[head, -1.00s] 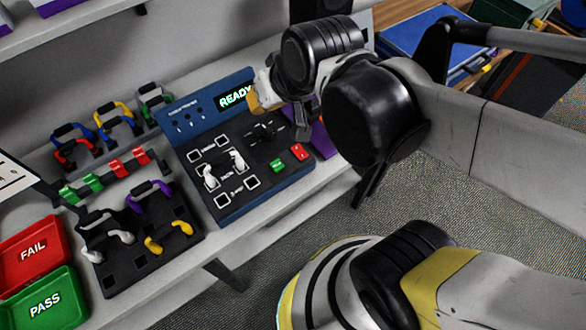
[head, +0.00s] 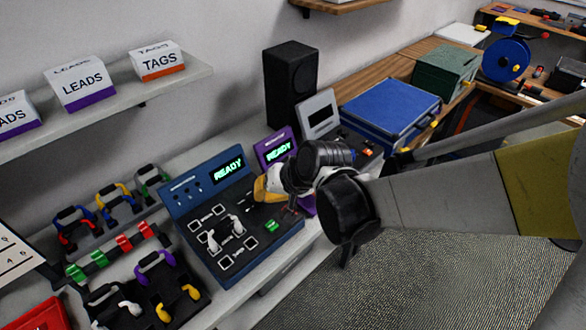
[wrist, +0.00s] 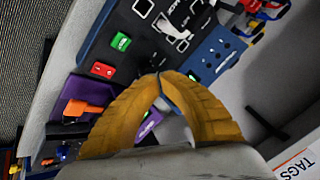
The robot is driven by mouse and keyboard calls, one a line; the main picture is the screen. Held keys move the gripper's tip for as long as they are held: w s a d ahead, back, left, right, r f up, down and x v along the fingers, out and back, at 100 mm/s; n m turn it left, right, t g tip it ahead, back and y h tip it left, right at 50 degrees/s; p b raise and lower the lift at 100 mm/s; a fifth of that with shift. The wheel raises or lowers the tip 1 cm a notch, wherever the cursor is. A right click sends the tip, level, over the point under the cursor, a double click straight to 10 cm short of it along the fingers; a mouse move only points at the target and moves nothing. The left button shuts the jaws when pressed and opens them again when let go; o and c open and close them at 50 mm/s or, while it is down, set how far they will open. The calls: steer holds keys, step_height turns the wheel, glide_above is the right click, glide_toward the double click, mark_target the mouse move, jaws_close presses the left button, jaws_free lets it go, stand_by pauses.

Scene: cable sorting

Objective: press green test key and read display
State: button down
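The blue cable tester (head: 185,208) stands on the bench, and its display (head: 228,170) reads READY in green letters. The green test key (head: 271,226) is at the front right of its black panel; it also shows in the wrist view (wrist: 120,41). A red key (wrist: 102,69) sits beside it, mostly hidden by my arm in the head view. A lead with white ends (head: 237,225) is on the panel's sockets. My gripper (head: 262,190) is over the tester's right side, apart from the green key. In the wrist view its yellow fingertips (wrist: 158,76) meet, with nothing visible between them.
A purple tester (head: 274,148), also showing READY, stands just right of the blue one. A rack of coloured leads (head: 105,205) and a black block with leads (head: 150,290) are at left. A black speaker-like box (head: 291,82) and blue case (head: 390,108) stand behind.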

steer(key=shift+f, duration=0.15)
steer(key=b, duration=0.7)
glide_toward(263, 221)
steer(key=x, duration=0.5)
steer(key=shift+w+a, duration=0.25)
steer(key=shift+a, duration=0.15)
stand_by(0.5)
steer(key=shift+f+b, duration=0.3)
steer(key=shift+b, duration=0.25)
steer(key=shift+f+b, duration=0.35)
steer(key=shift+f, duration=0.05)
stand_by(0.3)
steer(key=shift+r, duration=0.1)
steer(key=shift+r+p, duration=0.6)
steer(key=shift+r, duration=0.15)
